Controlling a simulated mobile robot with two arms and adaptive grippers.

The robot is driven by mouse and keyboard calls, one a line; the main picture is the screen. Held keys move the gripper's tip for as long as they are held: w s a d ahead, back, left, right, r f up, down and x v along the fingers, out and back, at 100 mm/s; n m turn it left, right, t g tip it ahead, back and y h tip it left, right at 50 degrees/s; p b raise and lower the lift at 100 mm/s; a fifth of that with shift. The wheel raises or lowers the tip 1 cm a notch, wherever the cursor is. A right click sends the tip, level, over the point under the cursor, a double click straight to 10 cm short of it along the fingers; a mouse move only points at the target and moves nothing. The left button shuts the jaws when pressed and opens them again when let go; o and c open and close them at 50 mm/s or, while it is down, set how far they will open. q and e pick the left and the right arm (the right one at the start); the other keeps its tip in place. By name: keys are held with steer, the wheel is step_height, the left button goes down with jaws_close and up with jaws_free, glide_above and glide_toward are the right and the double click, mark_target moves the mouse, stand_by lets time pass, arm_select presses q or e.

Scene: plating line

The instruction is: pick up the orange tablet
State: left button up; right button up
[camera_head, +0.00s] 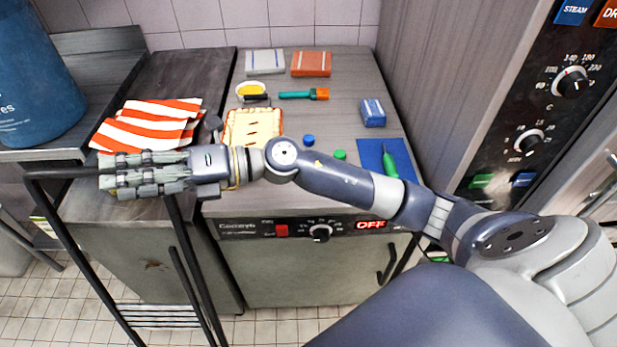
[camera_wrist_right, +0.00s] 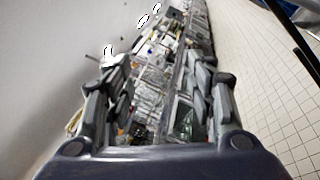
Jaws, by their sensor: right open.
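A flat orange block with pale stripes, which looks like the orange tablet (camera_head: 311,64), lies at the back of the grey counter, beside a grey-white block (camera_head: 265,62). My right gripper (camera_head: 106,174) is far to the left and front of it, over the left counter's front edge. The arm crosses the view in front of the counter. In the right wrist view the gripper (camera_wrist_right: 165,85) has its fingers spread with nothing held between them; the orange tablet cannot be made out there. My left gripper is not in view.
A striped orange-white cloth (camera_head: 150,122) lies close behind my right gripper. A yellow bowl (camera_head: 251,90), an orange-and-green brush (camera_head: 305,94), a toast-like board (camera_head: 253,125), a blue block (camera_head: 373,112) and a blue mat (camera_head: 378,155) lie on the counter. A black rail (camera_head: 60,230) stands at the front left.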

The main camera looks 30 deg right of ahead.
steer(key=w+d+f+n+g+h, duration=0.2)
steer(key=d+f+n+g+h, duration=0.4)
steer(key=d+f+h, duration=0.65)
steer(key=d+h, duration=0.6)
steer(key=d, duration=1.6)
steer(key=f, duration=0.1)
steer(key=f+p, duration=0.1)
steer(key=f, duration=0.2)
steer(key=shift+w+d+f, duration=0.15)
steer(key=shift+w+f, duration=0.1)
steer(key=shift+w, duration=0.15)
steer(key=shift+f, duration=0.35)
steer(key=f+p, duration=0.2)
steer(key=f, duration=0.1)
steer(key=f+p, duration=0.1)
steer(key=f, duration=0.1)
steer(key=shift+w+a, duration=0.15)
steer(key=shift+a, duration=0.1)
steer(key=shift+f, duration=0.2)
steer(key=c, duration=1.1)
